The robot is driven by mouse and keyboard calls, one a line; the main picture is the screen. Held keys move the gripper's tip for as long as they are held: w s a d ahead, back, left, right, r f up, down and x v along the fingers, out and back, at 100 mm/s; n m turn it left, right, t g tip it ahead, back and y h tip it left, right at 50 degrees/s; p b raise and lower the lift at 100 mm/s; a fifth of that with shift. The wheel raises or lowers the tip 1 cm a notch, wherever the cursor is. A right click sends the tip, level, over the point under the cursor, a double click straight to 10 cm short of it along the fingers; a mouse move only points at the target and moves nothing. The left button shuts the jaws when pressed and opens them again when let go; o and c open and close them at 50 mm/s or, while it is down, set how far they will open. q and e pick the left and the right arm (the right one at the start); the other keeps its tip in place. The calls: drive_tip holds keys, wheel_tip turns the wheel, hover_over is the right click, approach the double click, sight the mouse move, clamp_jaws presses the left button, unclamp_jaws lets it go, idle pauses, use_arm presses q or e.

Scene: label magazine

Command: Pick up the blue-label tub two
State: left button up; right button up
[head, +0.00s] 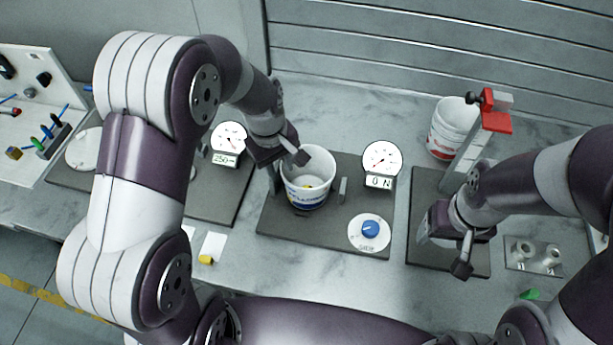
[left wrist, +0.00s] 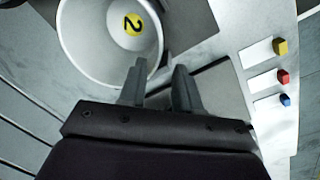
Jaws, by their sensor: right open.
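The blue-label tub (head: 308,192) is a white tub with a blue band, upright on a dark base plate (head: 330,222) in the middle of the head view. In the left wrist view its inside (left wrist: 85,35) shows a yellow disc marked 2 (left wrist: 133,23). My left gripper (head: 283,160) is at the tub's rim. In the left wrist view the left gripper's fingers (left wrist: 158,85) stand apart, one overlapping the tub's opening and the other outside it. Whether they touch the wall cannot be told. My right gripper (head: 447,250) is open and empty over the right-hand plate.
A red-label tub (head: 448,135) stands at the back right beside a grey post with a red top (head: 492,122). Coloured blocks (left wrist: 283,76) lie beside white cards.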

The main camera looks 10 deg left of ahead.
sight(286, 186)
use_arm(q)
drive_tip(key=shift+w+d+f, duration=0.1)
drive_tip(key=shift+w+f, duration=0.1)
drive_tip(key=shift+f, duration=0.5)
drive_tip(key=f, duration=0.1)
drive_tip(key=f+p, duration=0.1)
drive_tip(key=f, duration=0.1)
drive_tip(key=d+f+p, duration=0.1)
drive_tip(key=f, duration=0.1)
drive_tip(key=shift+s+d+f, duration=0.1)
drive_tip(key=shift+s+f, duration=0.1)
drive_tip(key=shift+s, duration=0.05)
drive_tip(key=shift+w+f, duration=0.2)
drive_tip(key=shift+w, duration=0.05)
drive_tip(key=shift+s+r, duration=0.2)
drive_tip(key=shift+s, duration=0.2)
clamp_jaws()
drive_tip(key=shift+w, duration=0.1)
use_arm(e)
drive_tip(key=shift+s+d+r, duration=0.15)
drive_tip(key=shift+s+r, duration=0.15)
drive_tip(key=shift+r, duration=0.3)
drive_tip(key=shift+s+d+r, duration=0.1)
drive_tip(key=shift+s+r, duration=0.2)
drive_tip(key=shift+r, duration=0.3)
